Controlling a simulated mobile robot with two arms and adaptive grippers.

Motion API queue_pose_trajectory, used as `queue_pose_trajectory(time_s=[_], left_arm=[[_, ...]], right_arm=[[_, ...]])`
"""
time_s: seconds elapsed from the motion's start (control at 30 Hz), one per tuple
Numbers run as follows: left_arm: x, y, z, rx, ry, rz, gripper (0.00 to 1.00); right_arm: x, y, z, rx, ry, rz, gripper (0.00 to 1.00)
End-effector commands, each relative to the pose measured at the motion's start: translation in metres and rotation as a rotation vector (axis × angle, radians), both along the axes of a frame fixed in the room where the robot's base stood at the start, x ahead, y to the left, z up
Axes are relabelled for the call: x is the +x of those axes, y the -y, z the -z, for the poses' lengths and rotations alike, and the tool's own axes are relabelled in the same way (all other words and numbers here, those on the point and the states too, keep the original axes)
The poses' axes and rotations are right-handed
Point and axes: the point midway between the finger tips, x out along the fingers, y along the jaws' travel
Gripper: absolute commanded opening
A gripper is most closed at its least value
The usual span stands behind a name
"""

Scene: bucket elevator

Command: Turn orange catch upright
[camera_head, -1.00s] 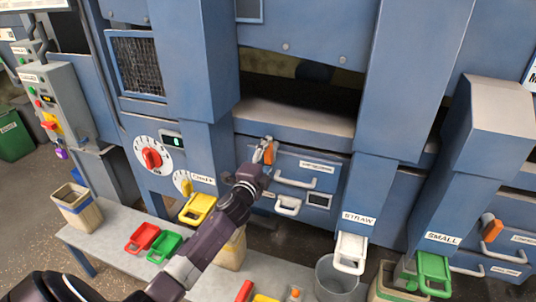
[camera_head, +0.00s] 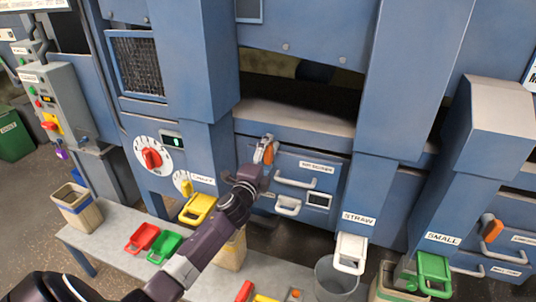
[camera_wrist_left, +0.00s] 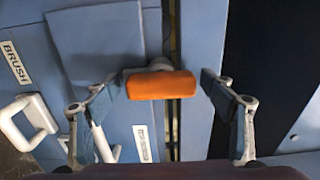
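The orange catch (camera_head: 268,153) is a short bar on the blue front panel below the dark opening, at the left end of the drawer-like panel. It looks about upright in the head view. In the left wrist view, which is turned on its side, the catch (camera_wrist_left: 160,85) lies across the picture between my fingers. My left gripper (camera_head: 262,158) is at the catch, with its fingers spread near the two ends of the bar; small gaps show, so it is open and not holding it. My right gripper is not in view.
A white handle (camera_head: 295,181) is right of the catch, with a smaller white handle (camera_head: 288,206) below. Another orange catch (camera_head: 491,229) is at the far right. A red dial (camera_head: 152,158) is left.

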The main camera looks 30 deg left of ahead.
Motion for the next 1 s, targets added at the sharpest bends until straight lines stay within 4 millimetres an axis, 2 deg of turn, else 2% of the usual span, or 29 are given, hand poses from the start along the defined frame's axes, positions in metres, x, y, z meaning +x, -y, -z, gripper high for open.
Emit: queue_pose_trajectory(time_s=[0.23,0.37,0.8,1.0], left_arm=[[-0.002,0.001,0.0,-0.002,0.001,0.0,0.75],[-0.012,0.003,0.001,-0.002,0.0,0.001,0.75],[-0.091,0.022,0.001,-0.002,-0.001,0.001,0.75],[-0.112,0.027,0.0,-0.002,0.0,0.0,0.75]], right_arm=[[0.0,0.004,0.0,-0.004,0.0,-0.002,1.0],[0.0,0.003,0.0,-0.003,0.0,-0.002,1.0],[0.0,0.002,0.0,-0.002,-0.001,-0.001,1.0],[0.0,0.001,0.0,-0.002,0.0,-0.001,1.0]])
